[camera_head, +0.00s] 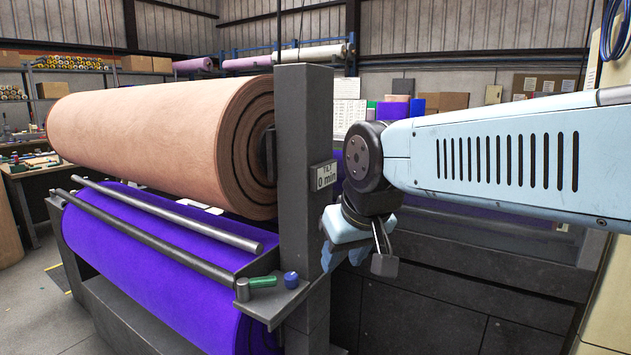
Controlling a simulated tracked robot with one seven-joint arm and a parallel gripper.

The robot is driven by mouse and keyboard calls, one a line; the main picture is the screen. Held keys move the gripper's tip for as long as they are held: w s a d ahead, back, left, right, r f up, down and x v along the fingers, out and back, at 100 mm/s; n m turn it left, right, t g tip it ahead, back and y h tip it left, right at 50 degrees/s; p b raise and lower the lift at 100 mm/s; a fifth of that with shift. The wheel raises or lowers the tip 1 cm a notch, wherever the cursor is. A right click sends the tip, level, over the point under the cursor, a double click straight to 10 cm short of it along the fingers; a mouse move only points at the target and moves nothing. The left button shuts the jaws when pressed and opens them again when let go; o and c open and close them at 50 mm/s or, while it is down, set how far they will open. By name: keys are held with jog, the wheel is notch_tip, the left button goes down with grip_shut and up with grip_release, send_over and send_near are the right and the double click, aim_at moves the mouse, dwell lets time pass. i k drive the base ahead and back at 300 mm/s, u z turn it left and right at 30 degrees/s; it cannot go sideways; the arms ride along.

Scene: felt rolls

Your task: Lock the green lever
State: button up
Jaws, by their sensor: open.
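The green lever (262,282) lies nearly flat, its left end at a short grey cylinder (242,290). Both are on a dark ledge (275,305) at the foot of the grey post, at the near end of the purple roll. A blue knob (291,279) stands just right of the lever's end. My gripper (357,258) hangs from my arm to the right of the post, pointing down, open and apart from the lever. It is seen partly from the side, so its jaws are hard to make out. Nothing shows between them.
The grey post (303,150) stands between my gripper and the large tan felt roll (165,135); its label reads "TILT 0 min". Two metal bars (165,215) run above the purple roll (150,265). A dark panelled machine front (440,300) is below my arm.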

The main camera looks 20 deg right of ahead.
aim_at(243, 285)
jog(key=z, duration=1.5)
jog(key=i, duration=0.1)
jog(key=u, duration=2.8)
jog(key=k, duration=1)
jog(key=z, duration=1.15)
jog(key=i, duration=1)
jog(key=u, duration=0.05)
